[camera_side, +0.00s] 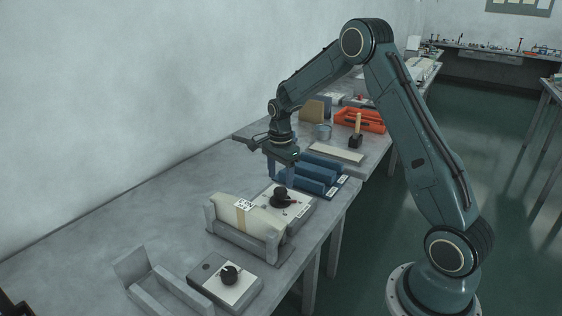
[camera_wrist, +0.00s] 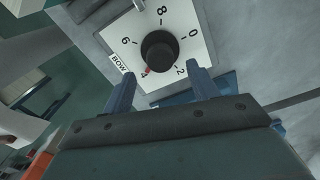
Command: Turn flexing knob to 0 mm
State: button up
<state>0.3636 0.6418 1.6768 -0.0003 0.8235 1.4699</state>
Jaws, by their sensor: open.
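A black knob (camera_wrist: 160,50) with a red pointer sits on a white dial plate (camera_wrist: 193,63) in the wrist view. The numbers 6, 8, 0 and 2 show, and a label reads BOW. In the side view this appears to be the far knob (camera_side: 280,194). My gripper (camera_wrist: 163,76) is open and empty, its fingers apart and short of the knob. In the side view my gripper (camera_side: 284,170) hangs above that knob. A nearer knob (camera_side: 230,274) has no readable label.
An empty grey holder (camera_side: 160,290) is in front.

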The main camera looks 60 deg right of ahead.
aim_at(280, 190)
jog(key=shift+f, duration=2.35)
jog(key=c, duration=1)
